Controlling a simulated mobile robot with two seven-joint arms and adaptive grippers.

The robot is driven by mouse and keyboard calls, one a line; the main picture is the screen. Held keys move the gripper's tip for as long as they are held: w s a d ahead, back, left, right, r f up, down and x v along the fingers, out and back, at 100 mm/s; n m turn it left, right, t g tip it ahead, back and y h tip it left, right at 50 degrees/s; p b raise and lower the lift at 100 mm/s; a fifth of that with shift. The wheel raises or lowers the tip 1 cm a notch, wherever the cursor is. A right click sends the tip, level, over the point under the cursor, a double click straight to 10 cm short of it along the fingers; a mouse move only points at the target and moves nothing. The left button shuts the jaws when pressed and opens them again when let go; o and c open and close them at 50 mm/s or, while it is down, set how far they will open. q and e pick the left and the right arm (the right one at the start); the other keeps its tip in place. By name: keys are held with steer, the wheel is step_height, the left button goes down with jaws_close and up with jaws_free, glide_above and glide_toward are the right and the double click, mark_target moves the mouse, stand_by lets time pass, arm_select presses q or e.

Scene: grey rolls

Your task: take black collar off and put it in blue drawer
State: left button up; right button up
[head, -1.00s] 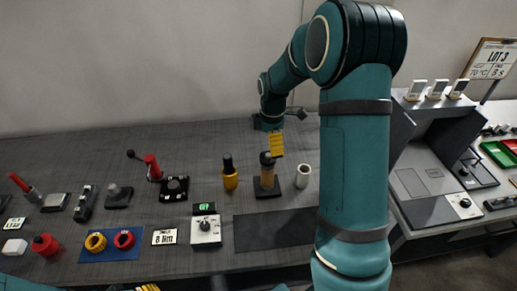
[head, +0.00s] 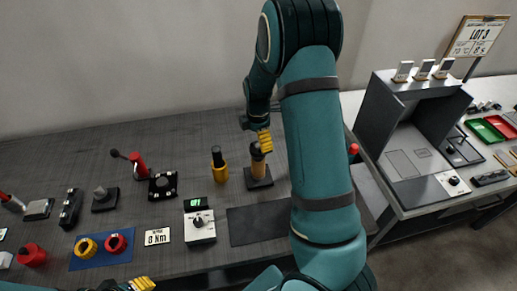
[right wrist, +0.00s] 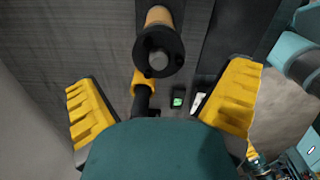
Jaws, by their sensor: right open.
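A tan roll on a dark square base (head: 258,181) stands on the bench in the head view. The black collar (head: 257,149) sits around its top. In the right wrist view the black collar (right wrist: 158,50) shows as a ring around the roll's end, with the tan roll (right wrist: 158,16) behind it. My right gripper (head: 265,141) is open at the roll's top. In the wrist view its yellow fingers are spread wide to either side, not touching the collar. My left gripper (head: 142,285) shows only partly at the bottom edge. I cannot make out a blue drawer.
A yellow holder with a black-topped tool (head: 219,168) stands left of the roll. A control box with green display (head: 199,222) and a dark mat (head: 258,225) lie in front. A blue mat (head: 100,258) holds yellow and red rings. A grey machine (head: 415,150) stands right.

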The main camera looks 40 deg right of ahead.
mark_target(257, 144)
step_height(257, 144, down, 4)
steer(key=shift+w+f, duration=0.1)
steer(key=shift+a, duration=0.1)
steer(key=c, duration=1.4)
step_height(257, 144, up, 10)
steer(key=shift+r, duration=0.1)
steer(key=shift+f, duration=0.2)
steer(key=shift+f+b, duration=1.4)
steer(key=shift+f, duration=0.6)
